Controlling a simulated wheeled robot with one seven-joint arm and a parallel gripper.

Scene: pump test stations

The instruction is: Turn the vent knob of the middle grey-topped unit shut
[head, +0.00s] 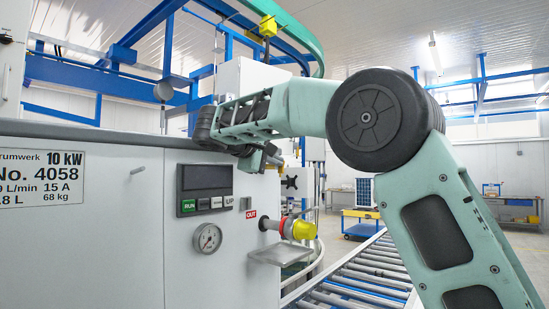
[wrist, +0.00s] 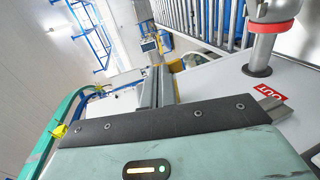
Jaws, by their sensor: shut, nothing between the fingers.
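The grey-topped unit (head: 110,225) fills the left of the head view, with a plate reading No. 4058 and 10 kW. A short grey peg (head: 137,170) sticks out of its front, left of the display panel (head: 205,188). I cannot tell whether this peg is the vent knob; no other knob shows clearly. My gripper (head: 272,158) is in front of the unit's upper right, above the outlet and right of the panel. In the wrist view the gripper's fingers (wrist: 157,86) are together and empty, pointing along the unit's pale face (wrist: 215,85).
The outlet with a yellow cap (head: 299,229) juts out beside the OUT label, above a small drip tray (head: 280,253). A roller conveyor (head: 355,280) runs along the right. A yellow cart (head: 360,222) stands farther back.

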